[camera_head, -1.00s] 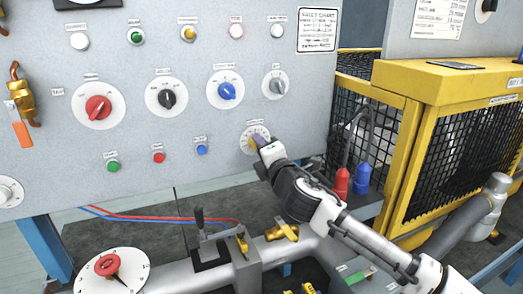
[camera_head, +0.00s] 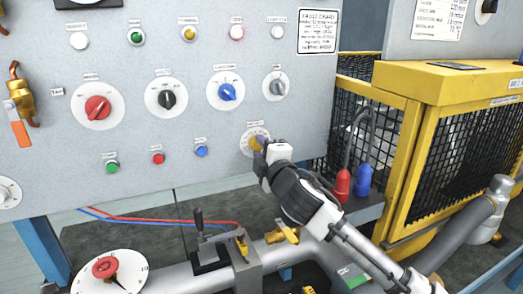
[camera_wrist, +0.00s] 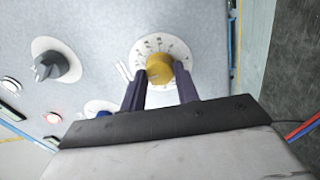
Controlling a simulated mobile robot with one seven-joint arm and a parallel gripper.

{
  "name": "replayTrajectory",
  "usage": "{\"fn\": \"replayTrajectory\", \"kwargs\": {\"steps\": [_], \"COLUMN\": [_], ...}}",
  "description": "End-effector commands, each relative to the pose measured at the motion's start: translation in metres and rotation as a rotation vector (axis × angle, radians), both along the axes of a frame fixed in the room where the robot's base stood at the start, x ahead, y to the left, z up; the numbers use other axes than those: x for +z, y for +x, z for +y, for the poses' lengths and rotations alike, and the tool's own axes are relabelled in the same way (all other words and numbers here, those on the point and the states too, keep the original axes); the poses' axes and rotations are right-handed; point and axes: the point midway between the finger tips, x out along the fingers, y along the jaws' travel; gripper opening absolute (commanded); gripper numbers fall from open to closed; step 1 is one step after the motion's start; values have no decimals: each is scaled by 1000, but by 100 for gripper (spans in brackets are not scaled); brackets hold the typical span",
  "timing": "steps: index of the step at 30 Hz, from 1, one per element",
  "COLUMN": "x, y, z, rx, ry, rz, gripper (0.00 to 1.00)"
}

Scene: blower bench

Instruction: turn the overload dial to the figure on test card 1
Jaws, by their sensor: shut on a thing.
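The overload dial is a yellow knob (camera_wrist: 160,69) on a white round scale plate (camera_wrist: 139,50), low on the grey panel. In the head view its scale plate (camera_head: 249,136) shows beside my gripper (camera_head: 261,147), which hides part of the knob. In the wrist view the two dark fingers of my gripper (camera_wrist: 161,76) sit on either side of the knob, shut on it. The scale's figures are too small to read, and I cannot tell where the knob points. A white card (camera_head: 440,18) with unreadable print shows at the upper right; I cannot tell if it is test card 1.
Red (camera_head: 97,106), black (camera_head: 167,98), blue (camera_head: 227,92) and grey (camera_head: 275,86) knobs sit above the dial. Small buttons lie to its left. A fault chart (camera_head: 318,30) is at the panel's upper right. A yellow mesh cage (camera_head: 450,80) and pipes stand right and below.

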Motion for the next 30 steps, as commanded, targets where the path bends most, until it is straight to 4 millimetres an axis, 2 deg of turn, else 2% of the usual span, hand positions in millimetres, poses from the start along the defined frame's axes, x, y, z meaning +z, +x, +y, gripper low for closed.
{"fn": "replayTrajectory", "kwargs": {"steps": [6, 7, 11, 19, 23, 26, 30], "x": [0, 0, 0, 0, -1, -3, -6], "y": [0, 0, 0, 0, -7, -20, -49], "z": [0, 0, 0, 0, -4, -9, -21], "rx": [-1, -1, -1, 0, -1, -2, -5], "ry": [-1, -1, -1, -2, -1, -2, -3], "rz": [0, 0, 0, -1, -2, -3, -4], "gripper": [8, 35, 52, 53, 53, 53, 53]}}
